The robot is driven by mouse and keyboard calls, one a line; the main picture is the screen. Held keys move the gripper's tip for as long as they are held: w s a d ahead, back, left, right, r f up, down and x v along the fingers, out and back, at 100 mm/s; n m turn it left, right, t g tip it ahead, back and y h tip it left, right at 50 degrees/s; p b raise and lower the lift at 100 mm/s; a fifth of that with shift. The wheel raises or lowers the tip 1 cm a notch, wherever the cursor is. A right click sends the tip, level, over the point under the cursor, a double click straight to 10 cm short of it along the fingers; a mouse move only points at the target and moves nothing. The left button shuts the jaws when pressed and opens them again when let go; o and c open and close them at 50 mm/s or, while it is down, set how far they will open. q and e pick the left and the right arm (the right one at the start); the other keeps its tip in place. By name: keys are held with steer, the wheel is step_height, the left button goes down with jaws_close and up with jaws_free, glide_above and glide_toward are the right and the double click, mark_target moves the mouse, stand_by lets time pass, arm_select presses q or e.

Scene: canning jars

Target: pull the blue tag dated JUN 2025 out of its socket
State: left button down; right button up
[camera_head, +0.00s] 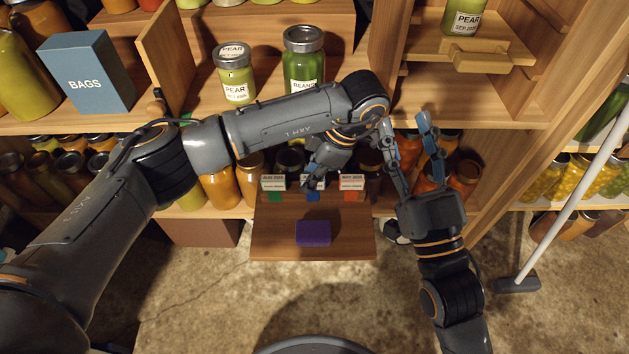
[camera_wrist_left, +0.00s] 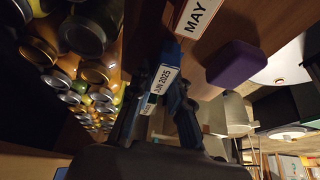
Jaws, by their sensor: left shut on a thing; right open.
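The blue tag (camera_head: 313,197) is the middle one of three in a row on the low wooden shelf. Its white label reads JUN 2025 in the left wrist view (camera_wrist_left: 164,82). My left gripper (camera_head: 314,178) reaches down from above and is shut on this tag; its fingers (camera_wrist_left: 158,92) lie on both sides of the label. The arm and fingers cover most of the tag in the head view, and its socket is hidden, so I cannot tell how deep it sits. My right gripper (camera_head: 407,130) is open and empty, raised to the right of the row.
A green tag (camera_head: 274,196) stands left of it and an orange tag (camera_head: 352,195) labelled MAY right of it. A purple block (camera_head: 313,233) lies in front on the shelf board (camera_head: 275,242). Jars stand behind. A blue BAGS box (camera_head: 88,75) is above left.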

mark_target(301, 177)
arm_select(q)
steer(key=shift+r+p, duration=0.35)
steer(key=shift+r, duration=0.15)
steer(key=shift+r+p, duration=0.45)
steer(key=shift+r, duration=0.5)
steer(key=shift+r+p, duration=0.75)
steer(key=shift+r, duration=0.1)
steer(key=shift+r+p, duration=0.4)
steer(key=shift+r, duration=0.1)
arm_select(e)
step_height(301, 177, down, 17)
steer(key=s+d+g+h, duration=0.1)
steer(key=d+g+h, duration=0.1)
steer(key=g, duration=0.8)
steer(key=shift+d+r+m+h, duration=0.15)
steer(key=shift+d+m+h, duration=0.2)
steer(key=shift+h, duration=0.55)
